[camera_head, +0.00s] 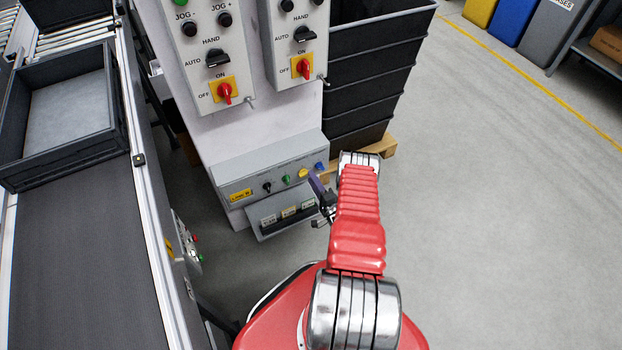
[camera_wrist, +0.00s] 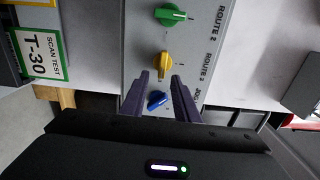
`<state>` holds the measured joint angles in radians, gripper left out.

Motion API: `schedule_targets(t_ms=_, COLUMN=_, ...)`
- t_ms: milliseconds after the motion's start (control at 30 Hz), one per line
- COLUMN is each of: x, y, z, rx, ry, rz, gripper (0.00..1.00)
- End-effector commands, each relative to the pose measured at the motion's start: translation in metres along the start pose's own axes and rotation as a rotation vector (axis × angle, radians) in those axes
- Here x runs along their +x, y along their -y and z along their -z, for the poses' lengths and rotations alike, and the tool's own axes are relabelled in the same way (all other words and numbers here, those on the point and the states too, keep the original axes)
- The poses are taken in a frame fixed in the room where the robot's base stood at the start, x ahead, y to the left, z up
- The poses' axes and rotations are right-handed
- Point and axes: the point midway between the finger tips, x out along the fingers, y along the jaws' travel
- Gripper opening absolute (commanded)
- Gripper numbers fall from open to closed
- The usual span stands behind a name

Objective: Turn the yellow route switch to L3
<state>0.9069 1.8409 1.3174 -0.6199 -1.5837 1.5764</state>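The yellow route switch (camera_head: 302,173) is on the sloped grey control box, between a green knob (camera_head: 286,179) and a blue knob (camera_head: 320,166). In the wrist view the yellow switch (camera_wrist: 164,64) lies just beyond my fingertips. Its position marks are too small to read. My gripper (camera_wrist: 159,76) is open, with its two purple fingers apart. The blue knob (camera_wrist: 156,100) shows between the fingers, and the green knob (camera_wrist: 170,14) is farther up. In the head view my gripper (camera_head: 318,186) is beside the box's right end, partly hidden by my arm. Contact with the switch cannot be told.
A black knob (camera_head: 267,187) is at the box's left. A grey label tray (camera_head: 287,217) sits below the box. Black stacked crates (camera_head: 366,85) stand behind on a wooden pallet. A conveyor (camera_head: 80,255) runs along the left. The floor (camera_head: 480,200) to the right is clear.

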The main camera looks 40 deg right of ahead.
Motion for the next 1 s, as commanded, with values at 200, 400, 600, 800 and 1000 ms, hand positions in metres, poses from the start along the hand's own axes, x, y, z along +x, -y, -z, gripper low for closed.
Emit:
schedule_targets(t_ms=200, x=-0.037, y=-0.001, z=0.001, rx=0.002, ry=-0.004, rz=-0.002, gripper=0.28)
schedule_targets(t_ms=400, x=-0.072, y=-0.001, z=0.001, rx=0.002, ry=-0.005, rz=-0.003, gripper=0.28)
schedule_targets(t_ms=600, x=-0.103, y=-0.002, z=0.001, rx=0.001, ry=-0.004, rz=-0.003, gripper=0.28)
schedule_targets(t_ms=800, x=-0.118, y=-0.002, z=-0.001, rx=0.001, ry=-0.001, rz=-0.003, gripper=0.28)
schedule_targets(t_ms=1000, x=-0.119, y=-0.001, z=-0.001, rx=0.0, ry=0.0, rz=-0.002, gripper=0.28)
